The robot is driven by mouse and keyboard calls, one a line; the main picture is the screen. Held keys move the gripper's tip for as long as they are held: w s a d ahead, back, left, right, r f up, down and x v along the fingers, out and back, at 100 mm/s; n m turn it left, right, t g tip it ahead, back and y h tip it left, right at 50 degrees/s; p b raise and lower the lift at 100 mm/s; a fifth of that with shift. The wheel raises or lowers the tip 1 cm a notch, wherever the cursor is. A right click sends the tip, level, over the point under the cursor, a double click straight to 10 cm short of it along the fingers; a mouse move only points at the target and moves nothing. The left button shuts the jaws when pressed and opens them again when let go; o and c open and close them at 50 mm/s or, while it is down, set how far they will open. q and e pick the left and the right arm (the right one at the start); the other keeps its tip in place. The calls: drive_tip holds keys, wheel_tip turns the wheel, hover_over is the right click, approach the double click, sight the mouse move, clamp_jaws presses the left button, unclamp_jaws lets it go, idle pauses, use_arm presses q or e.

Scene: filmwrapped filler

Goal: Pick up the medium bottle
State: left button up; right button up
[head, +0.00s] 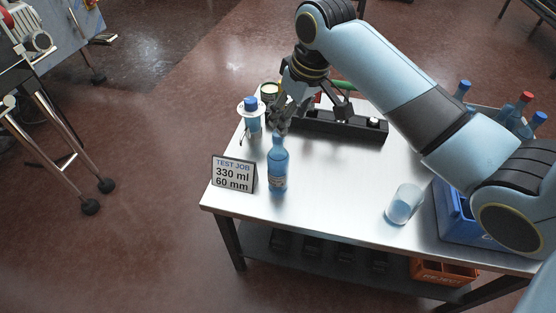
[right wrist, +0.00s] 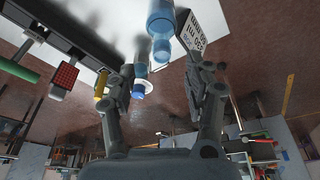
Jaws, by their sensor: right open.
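A translucent blue bottle (head: 278,168) stands upright on the table beside the test job sign; I take it to be the medium bottle. In the right wrist view the same bottle (right wrist: 160,28) shows at the top, neck pointing down the picture. My right gripper (head: 308,112) is above the back of the table, behind the bottle. In the right wrist view its two fingers (right wrist: 160,82) are spread, with nothing held. A smaller blue-capped bottle with a white disc (head: 251,118) stands behind; it also shows in the right wrist view (right wrist: 139,88). My left gripper is not in view.
The sign (head: 234,174) reads 330 ml, 60 mm. A clear cup with blue contents (head: 404,204) is at the front right. A blue crate (head: 458,216) and several bottles are at the right. A dark rack (head: 345,128) lies at the back. The table's middle is clear.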

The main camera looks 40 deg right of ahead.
sight(278, 141)
drive_tip(key=x, duration=0.5)
drive_tip(key=shift+w+d+b, duration=0.1)
drive_tip(key=shift+w+b, duration=0.3)
drive_tip(key=shift+w, duration=0.05)
drive_tip(key=shift+a+b+x, duration=0.2)
drive_tip(key=shift+b+x, duration=0.1)
drive_tip(key=shift+x, duration=2.55)
drive_tip(key=shift+r, duration=0.1)
clamp_jaws()
